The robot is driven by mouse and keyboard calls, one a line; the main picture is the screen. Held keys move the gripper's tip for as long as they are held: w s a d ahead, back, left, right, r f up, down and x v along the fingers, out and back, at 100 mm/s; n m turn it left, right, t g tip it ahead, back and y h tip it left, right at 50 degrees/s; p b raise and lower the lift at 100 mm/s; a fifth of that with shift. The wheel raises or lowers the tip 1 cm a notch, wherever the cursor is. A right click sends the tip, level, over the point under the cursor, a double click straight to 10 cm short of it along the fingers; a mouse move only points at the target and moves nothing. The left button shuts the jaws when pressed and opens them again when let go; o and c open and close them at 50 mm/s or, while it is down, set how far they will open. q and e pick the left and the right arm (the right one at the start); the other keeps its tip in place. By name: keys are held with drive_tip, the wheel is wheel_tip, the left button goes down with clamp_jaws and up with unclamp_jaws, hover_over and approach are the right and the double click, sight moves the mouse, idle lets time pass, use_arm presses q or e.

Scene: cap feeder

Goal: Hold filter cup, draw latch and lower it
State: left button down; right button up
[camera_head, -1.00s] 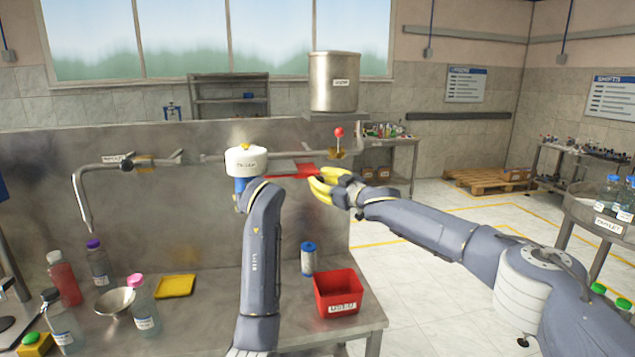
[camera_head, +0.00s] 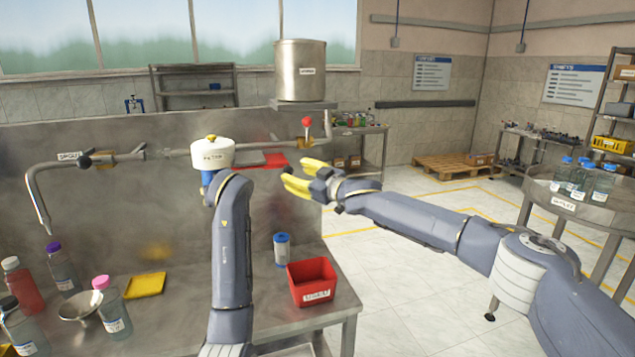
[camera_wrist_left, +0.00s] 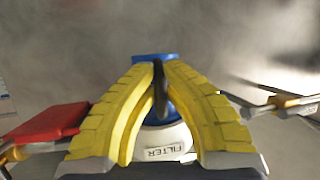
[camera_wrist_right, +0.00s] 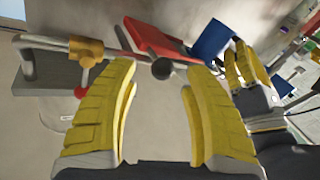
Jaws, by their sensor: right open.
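The filter (camera_head: 213,152) has a white, labelled head on the wall pipe and a blue cup (camera_head: 206,178) below it. My left gripper (camera_wrist_left: 155,68) is shut around the blue cup; my left arm hides most of this in the head view. The white label side shows between its fingers in the left wrist view. A red flat piece, perhaps the latch (camera_head: 274,160), lies to the right of the filter; it also shows in the right wrist view (camera_wrist_right: 155,38). My right gripper (camera_head: 290,176) is open and empty, just right of and below the red piece, apparently apart from it.
A red-knobbed valve (camera_head: 308,123) sits on the pipe under a steel tank (camera_head: 300,70).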

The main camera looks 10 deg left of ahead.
drive_tip(key=v, duration=0.8)
drive_tip(key=shift+d, duration=0.15)
use_arm(q)
drive_tip(key=shift+r, duration=0.1)
drive_tip(key=shift+f, duration=2.5)
drive_tip(key=shift+f, duration=0.1)
drive_tip(key=s+d+f, duration=0.1)
drive_tip(key=s+d, duration=0.4)
drive_tip(key=s, duration=0.3)
drive_tip(key=shift+s, duration=0.3)
idle(0.6)
